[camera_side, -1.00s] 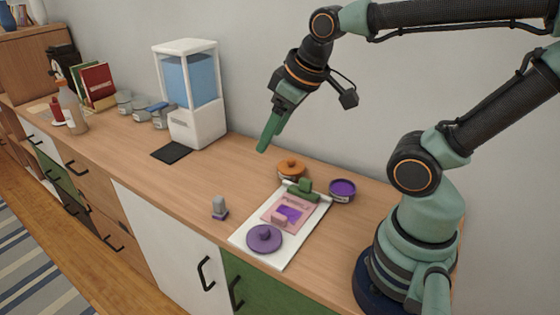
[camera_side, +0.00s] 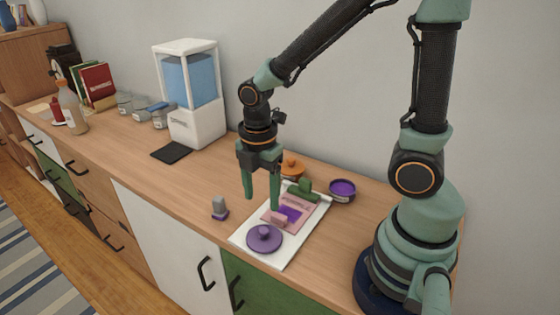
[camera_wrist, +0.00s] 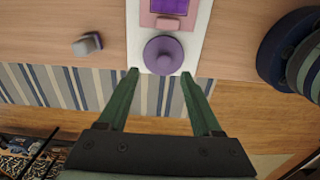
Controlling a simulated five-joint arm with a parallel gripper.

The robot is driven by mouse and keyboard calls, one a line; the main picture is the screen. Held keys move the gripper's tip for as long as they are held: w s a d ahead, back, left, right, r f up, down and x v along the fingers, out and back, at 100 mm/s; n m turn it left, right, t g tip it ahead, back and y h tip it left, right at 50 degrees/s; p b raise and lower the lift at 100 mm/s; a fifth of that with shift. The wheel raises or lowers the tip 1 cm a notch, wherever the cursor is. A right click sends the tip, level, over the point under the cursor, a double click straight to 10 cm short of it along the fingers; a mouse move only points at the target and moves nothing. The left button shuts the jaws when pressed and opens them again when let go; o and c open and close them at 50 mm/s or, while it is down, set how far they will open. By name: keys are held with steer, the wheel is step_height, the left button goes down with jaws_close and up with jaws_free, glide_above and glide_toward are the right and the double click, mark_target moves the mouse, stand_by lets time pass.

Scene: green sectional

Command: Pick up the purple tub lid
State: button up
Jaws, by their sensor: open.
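The purple tub lid (camera_side: 264,239) is round with a raised knob. It lies flat on the near end of a white board (camera_side: 292,250) on the wooden counter. In the wrist view the lid (camera_wrist: 163,55) sits just beyond my fingertips, roughly centred between them. My gripper (camera_side: 262,203) is open and empty, pointing down above the board, apart from the lid. Both green fingers also show in the wrist view (camera_wrist: 160,72). An open purple tub (camera_side: 342,190) stands at the board's far right.
A pink block and pink sheet with a purple patch (camera_side: 290,212) lie behind the lid on the board. A green piece (camera_side: 306,188) and an orange-lidded pot (camera_side: 292,167) are farther back. A small grey stamp-like object (camera_side: 219,207) stands left. The counter's front edge is close.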

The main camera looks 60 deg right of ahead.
mark_target(263, 229)
step_height(263, 229, down, 4)
steer(key=shift+r, duration=0.2)
steer(key=f, duration=0.4)
steer(key=shift+s+a+f, duration=0.3)
steer(key=shift+s+a, duration=0.1)
steer(key=shift+f, duration=0.35)
jaws_close()
